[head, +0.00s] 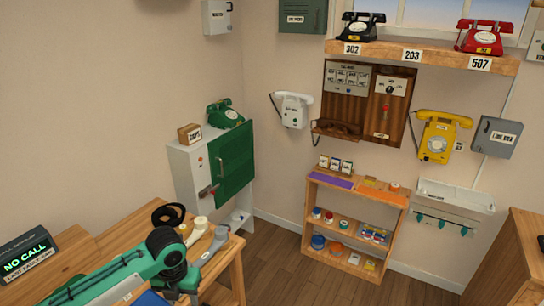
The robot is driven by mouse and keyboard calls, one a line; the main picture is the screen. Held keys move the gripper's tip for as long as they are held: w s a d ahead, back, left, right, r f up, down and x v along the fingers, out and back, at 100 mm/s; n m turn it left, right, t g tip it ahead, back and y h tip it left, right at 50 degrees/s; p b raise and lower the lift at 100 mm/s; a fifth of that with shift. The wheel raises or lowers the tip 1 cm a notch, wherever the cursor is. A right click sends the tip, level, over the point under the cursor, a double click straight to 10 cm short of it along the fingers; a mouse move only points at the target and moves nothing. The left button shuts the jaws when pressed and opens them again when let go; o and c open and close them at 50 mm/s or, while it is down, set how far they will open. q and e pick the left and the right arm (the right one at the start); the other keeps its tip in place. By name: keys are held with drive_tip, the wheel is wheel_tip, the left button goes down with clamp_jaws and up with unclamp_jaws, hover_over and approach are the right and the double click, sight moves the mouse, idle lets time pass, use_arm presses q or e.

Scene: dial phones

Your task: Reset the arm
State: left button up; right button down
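A teal form with black cables and a dark round joint (168,246) lies across the lower left, over the wooden table. It looks like a jointed arm, but I cannot tell whether it is mine. A grey rounded piece (215,243) and a cream piece (198,228) are just right of the joint; I cannot tell whether they are attached. No gripper fingers can be made out, and nothing of a right arm shows.
The wooden table (110,235) holds a NO CALL display (28,255) and a black ring (168,213). A white cabinet (184,170) with a green door bears a green phone (224,114). A low shelf (308,205) stands at centre right. Wooden floor (285,262) is clear before it.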

use_arm(q)
drive_tip(key=w+f+n+t+h+b, duration=0.1)
drive_tip(key=w+f+n+b, duration=0.25)
drive_tip(key=f+n, duration=0.85)
drive_tip(key=s+a+f+n+t+b, duration=0.1)
drive_tip(key=s+a+f+n, duration=0.2)
drive_tip(key=f, duration=1)
drive_tip(key=s+f+n+t+b, duration=0.1)
drive_tip(key=s+f+n, duration=0.25)
drive_tip(key=f, duration=0.95)
drive_tip(key=s+a+f+n+b, duration=0.25)
drive_tip(key=s+f+n, duration=0.65)
drive_tip(key=s+f, duration=0.85)
drive_tip(key=s+d+f+n+g+b, duration=0.1)
drive_tip(key=s+f+n, duration=0.2)
drive_tip(key=s, duration=0.9)
drive_tip(key=s+d+f+n+g+y+b, duration=0.1)
drive_tip(key=s+f+n, duration=0.2)
drive_tip(key=s+f, duration=0.4)
drive_tip(key=s, duration=0.6)
drive_tip(key=shift+s+d+f, duration=0.15)
drive_tip(key=shift+f, duration=0.05)
use_arm(e)
wheel_tip(320, 180, down, 10)
drive_tip(key=s+d, duration=0.1)
drive_tip(key=shift+d, duration=0.2)
use_arm(q)
drive_tip(key=shift+n, duration=0.25)
